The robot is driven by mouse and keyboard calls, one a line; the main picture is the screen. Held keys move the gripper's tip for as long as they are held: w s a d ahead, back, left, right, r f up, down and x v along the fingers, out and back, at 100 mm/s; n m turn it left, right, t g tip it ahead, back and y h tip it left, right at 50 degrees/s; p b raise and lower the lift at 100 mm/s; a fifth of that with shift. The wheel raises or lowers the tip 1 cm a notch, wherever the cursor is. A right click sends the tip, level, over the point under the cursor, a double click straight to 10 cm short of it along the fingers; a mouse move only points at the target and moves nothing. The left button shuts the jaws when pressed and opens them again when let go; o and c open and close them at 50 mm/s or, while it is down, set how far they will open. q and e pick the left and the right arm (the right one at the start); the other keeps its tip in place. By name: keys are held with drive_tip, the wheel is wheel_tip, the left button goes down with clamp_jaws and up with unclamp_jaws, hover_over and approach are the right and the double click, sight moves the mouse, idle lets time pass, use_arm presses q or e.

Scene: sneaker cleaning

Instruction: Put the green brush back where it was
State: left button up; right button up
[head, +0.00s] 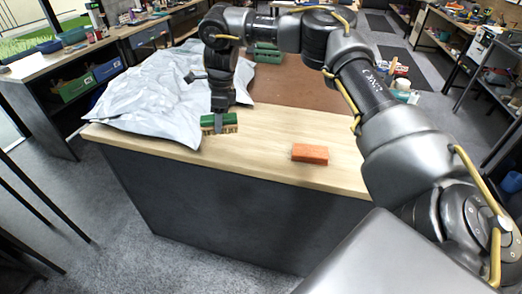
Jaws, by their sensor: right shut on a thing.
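The green brush (230,119) has a green top and a tan bristle side facing down. My right gripper (219,122) is shut on it and points down, near the front edge of the light wooden table (265,165). I cannot tell whether the bristles touch the table top. My right arm reaches in from the right across the table. My left gripper is not in view.
An orange block (310,153) lies on the wood to the right of the brush. A crumpled grey plastic sheet (150,100) covers the table's left part. A brown mat (295,85) and a green crate (265,53) are farther back. White items (402,88) stand at the right.

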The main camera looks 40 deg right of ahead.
drive_tip(key=shift+d+f, duration=0.1)
drive_tip(key=shift+d, duration=0.45)
drive_tip(key=s+d+f+p, duration=0.1)
drive_tip(key=d+f, duration=0.2)
drive_tip(key=d, duration=0.1)
drive_tip(key=s+d+f+p, duration=0.1)
drive_tip(key=d+f+p, duration=0.1)
drive_tip(key=d+f, duration=0.1)
drive_tip(key=s+d+f+p, duration=0.1)
drive_tip(key=d+f+p, duration=0.1)
drive_tip(key=d, duration=0.3)
drive_tip(key=shift+d+f, duration=0.1)
drive_tip(key=shift+f, duration=0.4)
drive_tip(key=f+p, duration=0.2)
drive_tip(key=f, duration=0.1)
drive_tip(key=shift+s+d+p, duration=0.15)
drive_tip(key=shift+d+p, duration=0.15)
drive_tip(key=shift+f, duration=0.45)
drive_tip(key=o, duration=1.2)
drive_tip(key=shift+f, duration=0.15)
